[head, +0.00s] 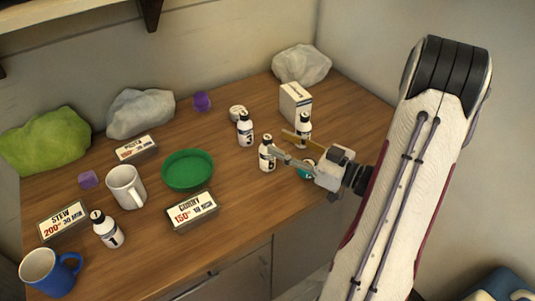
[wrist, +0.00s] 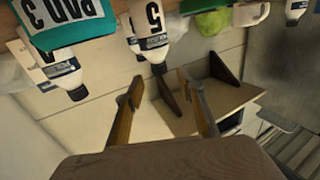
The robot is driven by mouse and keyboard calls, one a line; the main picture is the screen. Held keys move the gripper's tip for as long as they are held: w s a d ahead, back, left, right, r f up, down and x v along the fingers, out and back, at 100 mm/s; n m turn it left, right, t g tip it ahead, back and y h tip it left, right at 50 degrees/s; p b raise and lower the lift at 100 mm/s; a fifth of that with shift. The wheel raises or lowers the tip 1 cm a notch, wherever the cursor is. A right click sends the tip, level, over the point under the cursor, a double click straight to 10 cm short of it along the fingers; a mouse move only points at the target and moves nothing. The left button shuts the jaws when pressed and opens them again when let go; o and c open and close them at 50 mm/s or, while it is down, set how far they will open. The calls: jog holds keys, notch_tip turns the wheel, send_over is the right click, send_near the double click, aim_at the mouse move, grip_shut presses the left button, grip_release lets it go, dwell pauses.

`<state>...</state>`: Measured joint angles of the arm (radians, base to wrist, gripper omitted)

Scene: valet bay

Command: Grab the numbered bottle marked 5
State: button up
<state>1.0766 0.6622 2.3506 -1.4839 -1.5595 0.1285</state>
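The white bottle marked 5 (wrist: 153,22) has a black cap and a dark label band. It shows upside down in the wrist view, just beyond the gap between my fingertips. In the head view I take it to be the bottle (head: 267,158) at the tip of my lower finger, though its number is small there. It stands upright on the wooden counter (head: 240,210). My gripper (head: 282,142) reaches in from the right, open and empty. Both fingers also show apart in the wrist view (wrist: 159,88). I cannot tell whether a finger touches the bottle.
Another bottle (head: 304,126) stands close to my upper finger, beside a white box (head: 295,102). A further bottle (head: 245,131) stands behind. A teal item (head: 305,173) lies under my gripper, partly hidden. A green dish (head: 187,169) is left; bottle 1 (head: 107,232) is farther left.

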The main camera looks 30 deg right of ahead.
aim_at(267, 137)
jog(key=shift+w, duration=0.1)
dwell(0.3)
jog(key=shift+f+x, duration=0.2)
jog(key=shift+x, duration=2.35)
grip_shut()
